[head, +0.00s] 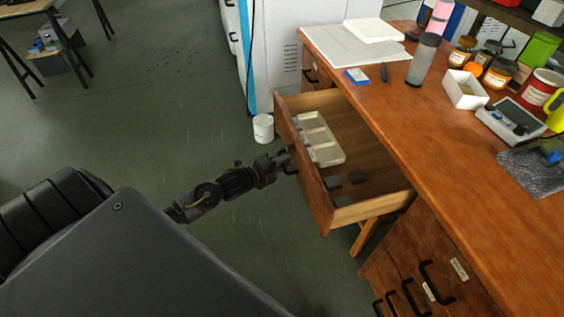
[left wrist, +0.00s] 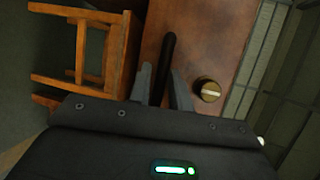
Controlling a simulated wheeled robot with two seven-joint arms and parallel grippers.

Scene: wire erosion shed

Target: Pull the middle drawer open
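The middle drawer (head: 316,187) of the wooden desk stands well out from the desk in the head view. A pale compartment tray (head: 322,143) and several dark blocks (head: 344,201) lie inside it. My left gripper (head: 286,161) is at the drawer's front, at the black bar handle. In the left wrist view, the handle (left wrist: 168,55) runs between the two grey fingers of my left gripper (left wrist: 162,80), which look closed around it. The brown drawer front (left wrist: 205,40) lies behind the handle. My right gripper is in neither view.
The desk top (head: 425,120) carries a grey tumbler (head: 423,60), jars, a white box (head: 465,89) and papers. A drawer unit (head: 425,270) with black handles stands at lower right. A white bucket (head: 263,128) stands beyond the drawer. The floor left of the drawer is mostly clear.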

